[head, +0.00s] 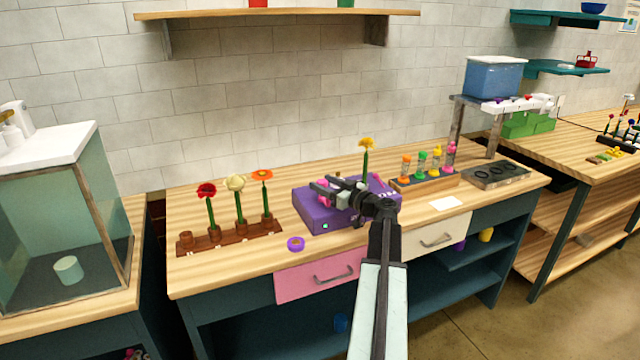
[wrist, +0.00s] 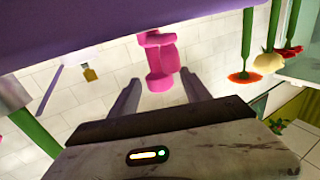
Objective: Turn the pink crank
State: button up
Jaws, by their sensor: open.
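The pink crank (wrist: 161,62) shows in the wrist view between my two fingers and beyond their tips, against the purple box (wrist: 60,25). In the head view the crank (head: 322,197) is mostly hidden by my gripper (head: 322,187), which is above the top of the purple box (head: 312,218). My gripper (wrist: 160,80) is open, with a finger on each side of the crank's line. I cannot tell whether either finger touches it. A yellow flower (head: 366,144) stands upright at the box, behind my gripper.
A brown rack (head: 230,238) with three flowers stands left of the box, and a purple ring (head: 296,244) lies in front. A wooden rack (head: 425,182) of coloured tubes and a dark tray (head: 497,174) are to the right. The front right tabletop is mostly clear.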

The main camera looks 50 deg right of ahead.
jog(key=shift+w, duration=0.55)
jog(key=shift+a, duration=0.1)
grip_shut()
